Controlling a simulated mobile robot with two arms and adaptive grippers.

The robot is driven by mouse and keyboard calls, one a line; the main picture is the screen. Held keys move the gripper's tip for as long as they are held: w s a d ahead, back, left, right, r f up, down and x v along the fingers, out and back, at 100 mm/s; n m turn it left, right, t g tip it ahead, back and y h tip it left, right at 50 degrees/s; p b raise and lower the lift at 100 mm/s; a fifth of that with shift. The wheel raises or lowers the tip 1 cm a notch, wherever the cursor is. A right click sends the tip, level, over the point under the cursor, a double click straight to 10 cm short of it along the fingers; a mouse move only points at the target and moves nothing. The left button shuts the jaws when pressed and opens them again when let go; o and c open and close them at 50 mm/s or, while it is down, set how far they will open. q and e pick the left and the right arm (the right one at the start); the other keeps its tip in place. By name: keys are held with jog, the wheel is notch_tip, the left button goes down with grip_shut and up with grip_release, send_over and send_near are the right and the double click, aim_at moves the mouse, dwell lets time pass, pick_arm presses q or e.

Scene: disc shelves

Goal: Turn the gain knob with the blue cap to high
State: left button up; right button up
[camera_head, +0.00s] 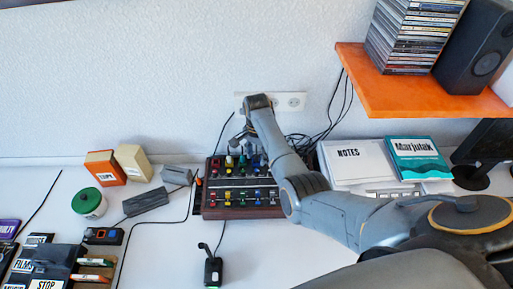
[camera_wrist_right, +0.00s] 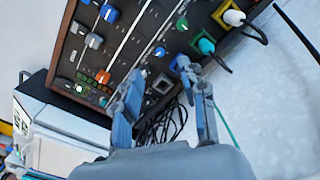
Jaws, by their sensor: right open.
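The mixer (camera_head: 240,212) is a dark box with rows of coloured knobs on the white table, below the wall socket. It fills the top of the right wrist view (camera_wrist_right: 132,42). There, a small blue-capped knob (camera_wrist_right: 160,52) lies just beyond my right fingertips. Another blue cap (camera_wrist_right: 109,13) sits farther left, and a blue piece (camera_wrist_right: 175,64) is beside the right finger. The labels are not legible, so I cannot tell which is gain. My right gripper (camera_head: 240,148) is open over the mixer's back edge, fingers apart and empty (camera_wrist_right: 160,72). My left gripper is not in view.
An orange shelf (camera_head: 420,97) overhangs at right above notes (camera_head: 352,160). A green-lidded jar (camera_head: 89,202) and boxes stand left.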

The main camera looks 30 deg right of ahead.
notch_tip(320, 180, up, 4)
dwell(0.7)
